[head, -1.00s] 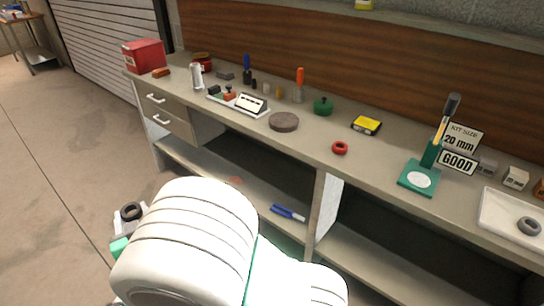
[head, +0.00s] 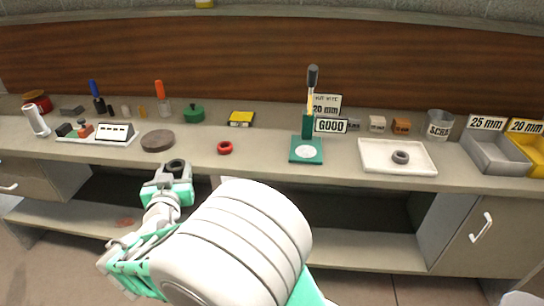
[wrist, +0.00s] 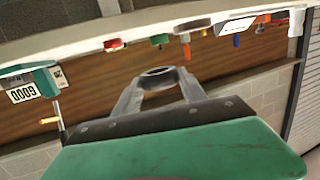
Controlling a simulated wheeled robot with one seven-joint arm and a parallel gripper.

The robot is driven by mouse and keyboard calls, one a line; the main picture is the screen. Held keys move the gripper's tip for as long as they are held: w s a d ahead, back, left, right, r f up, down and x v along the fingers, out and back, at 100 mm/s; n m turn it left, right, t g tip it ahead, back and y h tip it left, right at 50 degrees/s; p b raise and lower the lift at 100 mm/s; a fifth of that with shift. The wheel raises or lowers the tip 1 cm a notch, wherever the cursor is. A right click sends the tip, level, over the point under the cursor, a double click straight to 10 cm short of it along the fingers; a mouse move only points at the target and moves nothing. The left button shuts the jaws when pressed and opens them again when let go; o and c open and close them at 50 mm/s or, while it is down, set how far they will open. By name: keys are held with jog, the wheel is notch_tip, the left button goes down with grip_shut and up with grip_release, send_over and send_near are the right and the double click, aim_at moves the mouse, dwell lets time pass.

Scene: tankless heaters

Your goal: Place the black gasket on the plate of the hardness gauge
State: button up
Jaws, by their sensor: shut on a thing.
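My gripper (head: 176,172) is shut on the black gasket (head: 176,163), a dark ring held in front of the bench's front edge, left of the middle. In the wrist view the gasket (wrist: 158,72) sits between the two grey fingertips (wrist: 158,80). The hardness gauge (head: 308,125) stands on the bench to the right of my gripper. It has a green base, a green post and a dark-tipped lever. Its round white plate (head: 306,152) is bare. The gauge also shows in the wrist view (wrist: 46,82), upside down at the left.
A red ring (head: 225,148) lies between gripper and gauge. A white tray (head: 380,166) with a grey ring (head: 401,157) is right of the gauge. A GOOD sign (head: 331,125) stands behind the gauge. A brown disc (head: 157,141) lies left. The bench front edge lies between gasket and gauge.

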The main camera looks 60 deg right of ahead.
jog(key=s+d+r+m+g+h+b, duration=0.1)
jog(key=s+d+r+m+g+b, duration=0.2)
jog(key=s+d, duration=0.55)
jog(key=s+d+r+m+g+h, duration=0.25)
jog(key=s+d+g, duration=0.25)
jog(key=s+d, duration=0.3)
jog(key=s+d+r+m+g+b, duration=0.25)
jog(key=s+d, duration=0.35)
jog(key=s, duration=0.4)
send_over(304, 154)
jog(key=shift+m+g, duration=0.4)
jog(key=shift+g, duration=0.05)
jog(key=f, duration=0.9)
jog(key=shift+s+a+f, duration=0.2)
jog(key=shift+a+f, duration=0.1)
jog(key=shift+a, duration=0.1)
jog(key=shift+w+d+f, duration=0.1)
jog(key=shift+d+f, duration=0.15)
jog(key=shift+w+d+f, duration=0.1)
jog(key=shift+f, duration=0.8)
jog(key=shift+w+d+f, duration=0.1)
jog(key=shift+f, duration=0.8)
